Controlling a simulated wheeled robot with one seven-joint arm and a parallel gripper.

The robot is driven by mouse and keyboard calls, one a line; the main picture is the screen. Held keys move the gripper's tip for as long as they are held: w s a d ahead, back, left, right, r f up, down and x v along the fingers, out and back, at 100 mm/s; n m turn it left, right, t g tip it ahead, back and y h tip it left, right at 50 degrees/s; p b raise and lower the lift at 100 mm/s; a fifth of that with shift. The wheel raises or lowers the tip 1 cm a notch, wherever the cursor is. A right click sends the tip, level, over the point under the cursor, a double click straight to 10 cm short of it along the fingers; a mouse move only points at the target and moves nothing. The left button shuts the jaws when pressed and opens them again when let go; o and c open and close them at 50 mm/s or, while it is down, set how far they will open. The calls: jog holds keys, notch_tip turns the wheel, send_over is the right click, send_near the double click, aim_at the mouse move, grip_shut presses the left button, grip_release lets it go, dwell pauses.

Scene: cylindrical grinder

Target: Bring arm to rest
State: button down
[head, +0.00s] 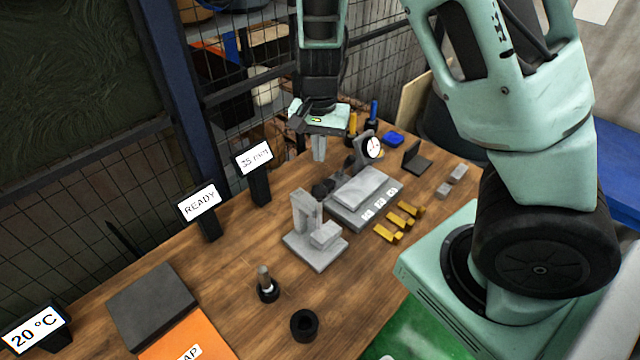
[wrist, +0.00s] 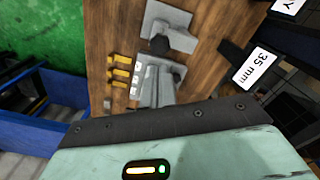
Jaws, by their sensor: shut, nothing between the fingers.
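My gripper (head: 319,148) hangs above the far part of the wooden table, pointing down. Its two grey fingers are together with nothing between them. It is behind the grey block fixture and near the dial gauge (head: 373,147), apart from both as far as I can tell. In the wrist view the gripper's housing fills the lower part and the fingers do not show.
The wooden table (head: 150,262) bears a grey stand (head: 315,240), a grey block fixture (head: 355,197), yellow pieces (head: 400,222), a black ring (head: 304,325) and a small post (head: 265,285). Signs reading READY (head: 199,203) and 35 mm (head: 254,159) stand along the mesh-fence side.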

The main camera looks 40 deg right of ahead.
jog(key=shift+f, duration=0.1)
jog(key=s+a+f+n+g+y+b, duration=0.1)
jog(key=s+a+f+n+b, duration=0.1)
jog(key=s+a+n+b, duration=0.4)
jog(key=s+a+f+n+y+b, duration=0.1)
jog(key=s+a+n+b, duration=0.3)
jog(key=a, duration=0.5)
jog(key=s+a+n+b, duration=0.1)
jog(key=s+n+b, duration=0.1)
jog(key=s, duration=0.4)
jog(key=s+a+f+n+t+h+b, duration=0.1)
jog(key=s+a+n+b, duration=0.1)
jog(key=s+n, duration=0.3)
jog(key=shift+s+a+f+n+b, duration=0.15)
jog(key=shift+s+a+n+b, duration=0.15)
jog(key=shift+s+b, duration=0.25)
jog(key=shift+w, duration=0.15)
